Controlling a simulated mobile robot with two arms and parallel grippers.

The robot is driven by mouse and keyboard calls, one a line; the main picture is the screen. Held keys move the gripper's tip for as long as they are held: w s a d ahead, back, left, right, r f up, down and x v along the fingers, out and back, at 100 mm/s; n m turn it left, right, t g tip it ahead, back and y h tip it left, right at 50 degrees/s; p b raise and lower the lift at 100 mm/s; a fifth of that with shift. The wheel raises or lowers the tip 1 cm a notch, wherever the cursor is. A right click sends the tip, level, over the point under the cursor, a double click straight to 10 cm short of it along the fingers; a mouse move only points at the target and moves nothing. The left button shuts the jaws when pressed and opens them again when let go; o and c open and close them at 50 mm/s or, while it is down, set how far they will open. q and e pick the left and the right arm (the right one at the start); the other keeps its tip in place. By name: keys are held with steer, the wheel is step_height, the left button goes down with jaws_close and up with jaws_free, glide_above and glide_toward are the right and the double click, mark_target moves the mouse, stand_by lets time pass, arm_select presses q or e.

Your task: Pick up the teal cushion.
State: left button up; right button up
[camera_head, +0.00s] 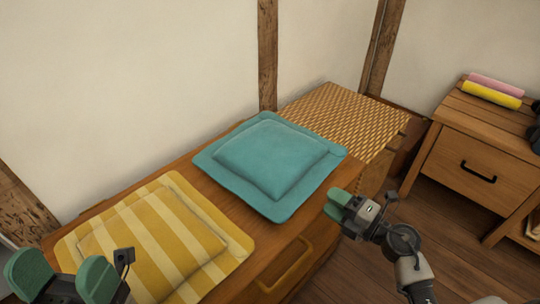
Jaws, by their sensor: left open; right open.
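The teal cushion (268,160) lies flat on top of a low wooden chest (243,243), against the wall side. It is square with a raised middle and a flat border. My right gripper (337,204) is open and empty, just right of the cushion's near right edge; I cannot tell whether it touches the cushion. My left gripper (62,274) is open and empty at the bottom left, in front of the yellow striped cushion (170,235) and well away from the teal one.
The yellow striped cushion lies on the chest's left part. A woven-top box (345,112) stands behind the teal cushion. A wooden nightstand (470,150) at the right holds a pink roll (497,83) and a yellow roll (491,95). Wooden floor (440,240) shows between chest and nightstand.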

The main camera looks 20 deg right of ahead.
mark_target(313, 191)
steer(key=b+x, duration=0.1)
steer(key=x, duration=0.3)
steer(key=shift+w+a+f+b, duration=0.15)
steer(key=shift+a+b, duration=0.1)
steer(key=shift+b, duration=0.05)
steer(key=shift+w+a, duration=0.25)
steer(key=shift+w, duration=0.1)
jaws_close()
